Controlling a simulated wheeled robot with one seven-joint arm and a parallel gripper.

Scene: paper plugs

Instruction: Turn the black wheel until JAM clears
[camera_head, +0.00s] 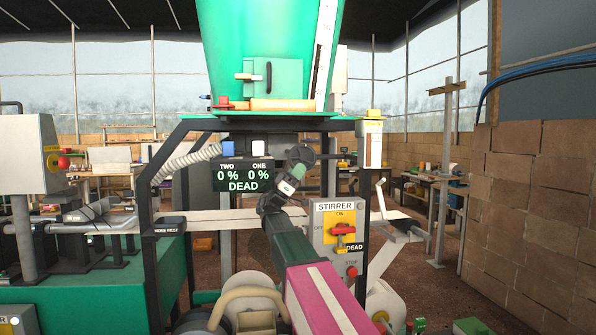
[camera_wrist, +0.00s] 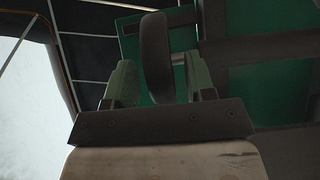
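In the wrist view, a dark, rounded rim (camera_wrist: 156,58), which looks like part of the black wheel, stands between the two pale green fingers of my gripper (camera_wrist: 160,80). The fingers are apart, one on each side of the rim. A narrow gap shows at the right finger; contact at the left finger is unclear. In the head view, my gripper (camera_head: 298,163) is raised just right of the display (camera_head: 243,175), below the green hopper (camera_head: 268,60). The wheel is hard to separate from my dark gripper there. The display reads TWO 0 %, ONE 0 % and DEAD; no JAM shows.
A STIRRER panel (camera_head: 328,215) with a red switch (camera_head: 342,229) and red STOP button (camera_head: 352,271) stands right of my arm. Dark frame posts (camera_head: 147,240) flank the machine. A ribbed grey hose (camera_head: 190,160) is at left; a block wall (camera_head: 540,200) is at right.

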